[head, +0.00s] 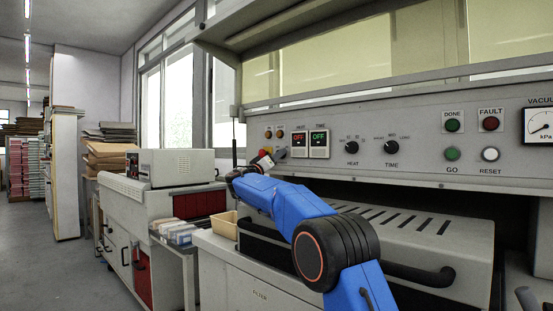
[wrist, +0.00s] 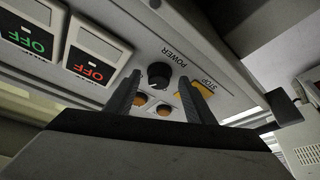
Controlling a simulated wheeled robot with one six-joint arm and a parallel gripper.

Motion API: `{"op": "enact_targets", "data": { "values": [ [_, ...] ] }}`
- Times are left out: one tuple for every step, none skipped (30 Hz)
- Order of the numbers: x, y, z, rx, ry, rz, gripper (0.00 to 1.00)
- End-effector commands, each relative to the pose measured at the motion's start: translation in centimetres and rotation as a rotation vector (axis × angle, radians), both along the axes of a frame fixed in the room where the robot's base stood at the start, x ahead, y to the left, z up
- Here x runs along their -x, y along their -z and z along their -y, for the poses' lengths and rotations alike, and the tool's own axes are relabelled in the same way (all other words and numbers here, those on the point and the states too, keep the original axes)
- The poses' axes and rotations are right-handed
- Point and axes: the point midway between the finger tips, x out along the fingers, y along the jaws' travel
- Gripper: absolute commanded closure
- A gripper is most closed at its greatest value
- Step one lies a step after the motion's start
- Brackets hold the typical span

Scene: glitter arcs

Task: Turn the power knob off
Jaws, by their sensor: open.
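The power knob (wrist: 158,75) is small, round and black, on the grey panel beside the word POWER, which appears upside down in the wrist view. My gripper (wrist: 159,78) is open, its two dark fingers on either side of the knob in that view. I cannot tell whether the fingers touch it or how far off they are. The knob's pointer is too dark to read. In the head view my gripper (head: 262,161) is at the left end of the control panel (head: 420,155), and the knob cannot be made out there.
Two orange lights (wrist: 149,105) and a yellow STOP plate (wrist: 203,89) are close to the fingers. A slotted grey cover (head: 400,225) is below.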

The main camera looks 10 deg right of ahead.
Motion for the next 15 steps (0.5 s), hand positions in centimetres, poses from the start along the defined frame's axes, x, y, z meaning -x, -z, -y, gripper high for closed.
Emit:
{"op": "enact_targets", "data": {
  "values": [
    [-0.12,-0.09,0.18,-0.001,0.0,0.001,0.51],
    [-0.17,-0.13,0.23,-0.001,0.0,0.001,0.51],
    [-0.22,-0.17,0.27,-0.001,0.0,0.001,0.51],
    [-0.24,-0.2,0.3,-0.001,0.0,0.001,0.51],
    [-0.24,-0.2,0.31,-0.001,0.0,0.001,0.51],
    [-0.25,-0.21,0.31,0.0,0.001,0.001,0.51],
    [-0.24,-0.2,0.31,0.0,0.001,0.001,0.51],
    [-0.25,-0.2,0.3,0.0,0.0,0.0,0.51],
    [-0.24,-0.2,0.3,0.0,0.0,0.0,0.51],
    [-0.24,-0.2,0.3,0.0,0.0,0.0,0.51],
    [-0.24,-0.2,0.3,0.0,0.0,0.0,0.56],
    [-0.25,-0.19,0.29,0.0,0.0,0.0,0.65],
    [-0.24,-0.2,0.3,0.0,0.0,0.0,0.72],
    [-0.23,-0.19,0.29,0.0,0.0,0.0,0.8],
    [-0.24,-0.19,0.28,0.0,0.0,0.0,0.89]
  ]
}}
